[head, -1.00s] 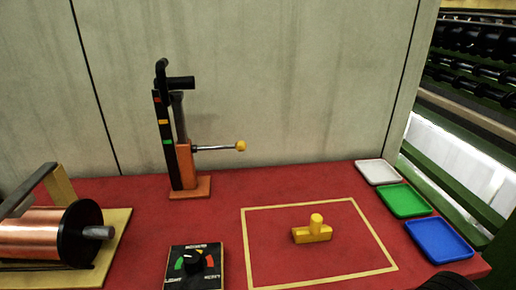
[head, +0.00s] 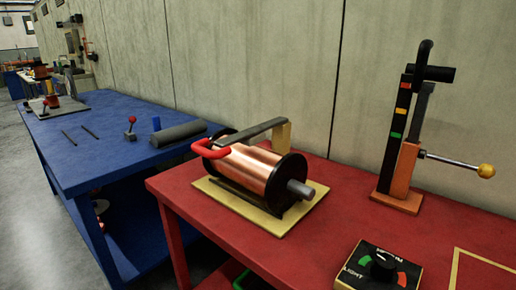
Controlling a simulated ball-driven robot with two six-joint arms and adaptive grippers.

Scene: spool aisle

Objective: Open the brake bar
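The brake bar (head: 252,132) is a flat dark grey bar lying over the top of a copper spool (head: 247,172). Its right end meets a tan upright post (head: 281,138), and its left end carries a red curved handle (head: 211,150). The spool has black end flanges and a grey shaft, and sits on a yellowish base plate (head: 271,224) on the red table. Whether the bar touches the copper is hard to tell. Neither of my grippers shows in the head view.
The red table (head: 195,196) also holds a dial box (head: 379,268) and an upright lever stand (head: 404,140) with a yellow-knobbed rod. A blue table (head: 110,150) with a grey roll (head: 178,134) stands to the left. A wall runs behind both tables.

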